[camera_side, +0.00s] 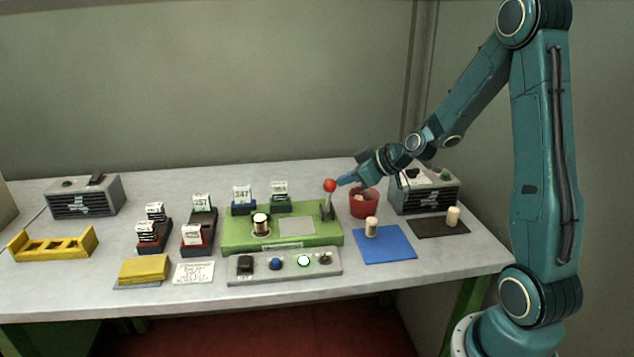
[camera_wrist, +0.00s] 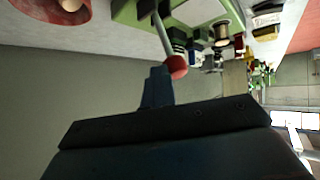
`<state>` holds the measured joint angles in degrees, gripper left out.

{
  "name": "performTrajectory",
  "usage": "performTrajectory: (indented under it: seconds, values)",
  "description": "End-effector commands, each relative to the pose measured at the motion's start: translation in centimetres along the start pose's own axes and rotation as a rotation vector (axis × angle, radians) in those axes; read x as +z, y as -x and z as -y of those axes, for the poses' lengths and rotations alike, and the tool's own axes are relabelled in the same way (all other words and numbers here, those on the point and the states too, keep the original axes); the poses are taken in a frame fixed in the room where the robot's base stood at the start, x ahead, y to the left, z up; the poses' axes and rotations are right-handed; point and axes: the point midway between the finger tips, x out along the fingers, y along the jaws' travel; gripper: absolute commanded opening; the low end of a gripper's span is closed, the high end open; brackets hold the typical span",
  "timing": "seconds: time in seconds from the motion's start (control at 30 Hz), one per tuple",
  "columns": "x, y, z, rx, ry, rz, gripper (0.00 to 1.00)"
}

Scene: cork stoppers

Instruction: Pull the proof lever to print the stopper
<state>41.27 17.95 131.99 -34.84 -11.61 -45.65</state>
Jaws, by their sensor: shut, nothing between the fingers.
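The proof lever (camera_side: 329,197) stands upright at the right end of the green press base (camera_side: 290,244), with a red ball knob (camera_side: 330,185) on top. In the wrist view the red knob (camera_wrist: 177,67) is just beyond my fingertips on its rod. My gripper (camera_side: 343,180) is shut and empty, its tip close to the right of the knob; I cannot tell whether they touch. It also shows in the wrist view (camera_wrist: 158,74). A cork stopper with a dark band (camera_side: 261,226) stands upright on the left part of the press, beside a grey plate (camera_side: 297,226).
A red cup (camera_side: 364,203) stands right of the lever. Pale stoppers stand on a blue mat (camera_side: 385,244) and a dark mat (camera_side: 438,227).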

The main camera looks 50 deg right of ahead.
Motion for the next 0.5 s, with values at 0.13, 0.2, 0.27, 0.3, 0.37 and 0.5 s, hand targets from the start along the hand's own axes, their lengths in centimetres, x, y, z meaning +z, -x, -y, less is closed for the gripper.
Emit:
performTrajectory:
  seconds: [0.13,0.2,0.27,0.3,0.37,0.5]
  values:
    - [0.0,0.1,0.3,-0.011,-0.002,0.007,0.00]
    - [-0.3,0.2,0.3,-0.010,-0.002,0.006,0.00]
    - [-0.5,0.4,0.2,-0.009,-0.001,0.005,0.00]
    - [-0.6,0.5,0.2,-0.008,-0.001,0.004,0.00]
    - [-0.8,0.6,0.1,-0.007,-0.001,0.004,0.00]
    - [-1.1,0.8,0.0,-0.005,-0.001,0.003,0.00]
